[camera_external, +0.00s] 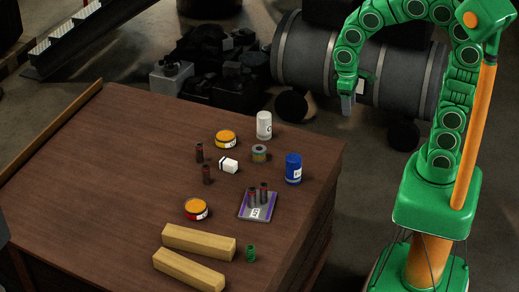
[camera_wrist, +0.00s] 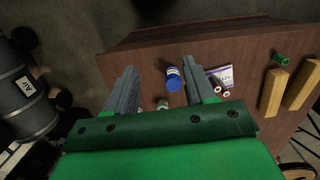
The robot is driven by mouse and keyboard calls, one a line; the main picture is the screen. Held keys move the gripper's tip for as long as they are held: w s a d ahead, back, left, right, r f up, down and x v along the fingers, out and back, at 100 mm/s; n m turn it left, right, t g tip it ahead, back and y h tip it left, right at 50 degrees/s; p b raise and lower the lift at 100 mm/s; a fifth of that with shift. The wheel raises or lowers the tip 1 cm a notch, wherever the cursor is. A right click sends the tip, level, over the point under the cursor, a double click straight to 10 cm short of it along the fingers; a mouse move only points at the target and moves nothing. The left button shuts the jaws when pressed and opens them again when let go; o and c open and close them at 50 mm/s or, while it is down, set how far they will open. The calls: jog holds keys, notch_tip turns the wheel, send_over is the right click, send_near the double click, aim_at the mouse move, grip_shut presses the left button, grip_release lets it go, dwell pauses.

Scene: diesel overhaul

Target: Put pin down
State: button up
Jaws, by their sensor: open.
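Several dark pins with reddish tops stand on the brown table. Two of them, a left pin (camera_external: 252,197) and a right pin (camera_external: 264,191), stand on a purple-edged tray with a label (camera_external: 257,213). Two others, one pin (camera_external: 199,153) and a nearer pin (camera_external: 206,175), stand directly on the table to the left. My gripper (camera_external: 347,105) is raised beyond the table's right edge, apart from all the pins. In the wrist view my gripper (camera_wrist: 162,82) shows its two fingers spread with nothing held between them. The tray (camera_wrist: 223,73) is partly hidden there by the right finger.
The table's left half is clear.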

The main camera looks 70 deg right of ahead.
jog(key=s+d, duration=0.2)
jog(key=s, duration=0.6)
jog(key=s+d+r, duration=0.1)
jog(key=s+d, duration=0.1)
jog(key=s, duration=0.7)
jog(key=shift+d+r+g, duration=0.3)
jog(key=shift+d, duration=0.1)
jog(key=shift+s, duration=0.1)
